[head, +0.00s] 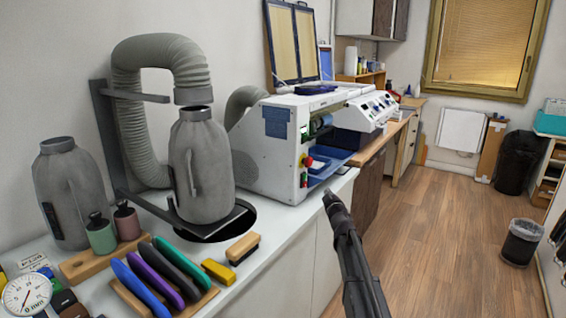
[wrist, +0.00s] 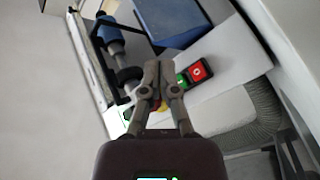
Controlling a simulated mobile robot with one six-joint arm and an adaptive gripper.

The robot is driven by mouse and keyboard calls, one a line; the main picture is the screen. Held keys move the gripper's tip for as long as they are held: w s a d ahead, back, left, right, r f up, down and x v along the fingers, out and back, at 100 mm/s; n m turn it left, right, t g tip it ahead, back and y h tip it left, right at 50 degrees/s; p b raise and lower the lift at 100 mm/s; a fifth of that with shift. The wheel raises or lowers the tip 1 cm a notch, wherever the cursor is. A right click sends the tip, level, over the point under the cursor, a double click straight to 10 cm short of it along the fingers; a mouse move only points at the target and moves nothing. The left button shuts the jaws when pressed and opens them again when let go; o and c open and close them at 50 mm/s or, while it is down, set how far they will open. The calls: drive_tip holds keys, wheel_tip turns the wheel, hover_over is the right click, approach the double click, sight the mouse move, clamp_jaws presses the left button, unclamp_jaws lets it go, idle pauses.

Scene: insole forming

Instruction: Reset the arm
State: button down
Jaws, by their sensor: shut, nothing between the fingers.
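My gripper (head: 332,199) shows in the head view at the lower middle, raised beside the front edge of the counter. In the wrist view my gripper (wrist: 158,68) has its two fingertips together, with nothing between them. The white forming machine (head: 272,170) stands on the counter behind my gripper. Its green and red push buttons (wrist: 188,76) show just right of the fingertips in the wrist view. I cannot tell the gap between the fingertips and the machine from that view.
Two grey canisters, one left (head: 72,195) and one under a ribbed hose (head: 200,165), stand on the white counter (head: 275,240). Brushes (head: 242,247) and several coloured insoles (head: 155,275) lie in front. The wooden floor (head: 440,240) is open, with a bin (head: 522,242) at right.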

drive_tip(key=s+d+f+m+g+h, duration=0.3)
drive_tip(key=s+f+m+g, duration=0.25)
drive_tip(key=s, duration=0.35)
drive_tip(key=s+d+f+m+g+h, duration=0.35)
drive_tip(key=s+f, duration=0.25)
drive_tip(key=s, duration=0.4)
drive_tip(key=s+a+f+m+g+y, duration=0.1)
drive_tip(key=s+a+f+g+y, duration=0.3)
drive_tip(key=s, duration=0.8)
drive_tip(key=s+a+f+g+y, duration=0.1)
drive_tip(key=s+a+f+g, duration=0.4)
drive_tip(key=s, duration=0.7)
wheel_tip(320, 180, up, 17)
drive_tip(key=p, duration=1.6)
drive_tip(key=shift+a+g, duration=0.3)
drive_tip(key=shift+w, duration=0.1)
idle(0.8)
